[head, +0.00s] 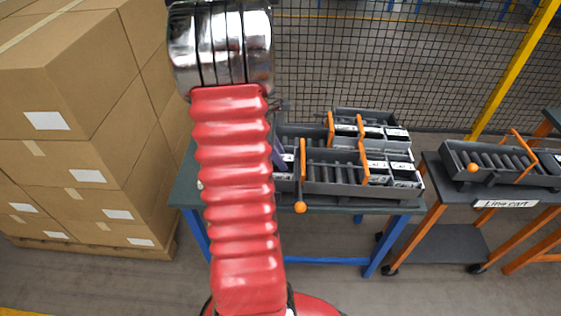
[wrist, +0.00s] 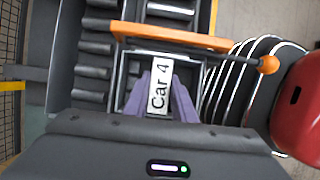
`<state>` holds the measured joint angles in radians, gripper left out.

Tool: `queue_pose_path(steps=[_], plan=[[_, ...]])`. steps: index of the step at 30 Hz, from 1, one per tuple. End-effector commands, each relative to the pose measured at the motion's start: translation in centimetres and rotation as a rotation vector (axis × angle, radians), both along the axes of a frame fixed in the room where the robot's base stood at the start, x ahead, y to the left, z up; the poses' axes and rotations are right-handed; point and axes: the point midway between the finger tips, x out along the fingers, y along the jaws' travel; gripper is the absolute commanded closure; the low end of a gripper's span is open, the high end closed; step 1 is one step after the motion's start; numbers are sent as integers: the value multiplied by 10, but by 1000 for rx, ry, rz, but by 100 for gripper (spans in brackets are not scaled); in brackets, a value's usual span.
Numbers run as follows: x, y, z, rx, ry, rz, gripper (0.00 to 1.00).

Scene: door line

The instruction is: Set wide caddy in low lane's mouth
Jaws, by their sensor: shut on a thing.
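My gripper (wrist: 161,92) has two purple fingers, shut on a dark grey caddy (wrist: 195,85) with a white label reading "Car 4". In the wrist view the caddy is just below an orange bar (wrist: 170,37) with a ball knob, beside a lane of grey rollers (wrist: 95,70). I cannot tell whether it rests on the rollers. In the head view the roller rack (head: 335,188) stands on a table; its left part, with most of my gripper and the caddy, is hidden behind my red arm. Several labelled caddies (head: 405,168) sit at the rack's right.
A line cart (head: 505,204) at the right carries another roller lane (head: 500,160) with an orange bar. The table (head: 330,207) has blue legs. Stacked cartons (head: 75,130) fill the left, and a mesh fence (head: 400,60) stands behind. Floor shows between table and cart.

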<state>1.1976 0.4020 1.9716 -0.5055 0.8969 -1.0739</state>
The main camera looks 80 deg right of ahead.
Motion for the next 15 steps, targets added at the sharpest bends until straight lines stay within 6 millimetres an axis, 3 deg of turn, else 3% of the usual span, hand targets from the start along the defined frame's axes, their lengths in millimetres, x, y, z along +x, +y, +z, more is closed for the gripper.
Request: queue_pose_path(steps=[5,6,15], plan=[[0,0,0,-1,0,0,100],[0,0,0,-1,0,0,74],[0,0,0,0,0,0,55]])
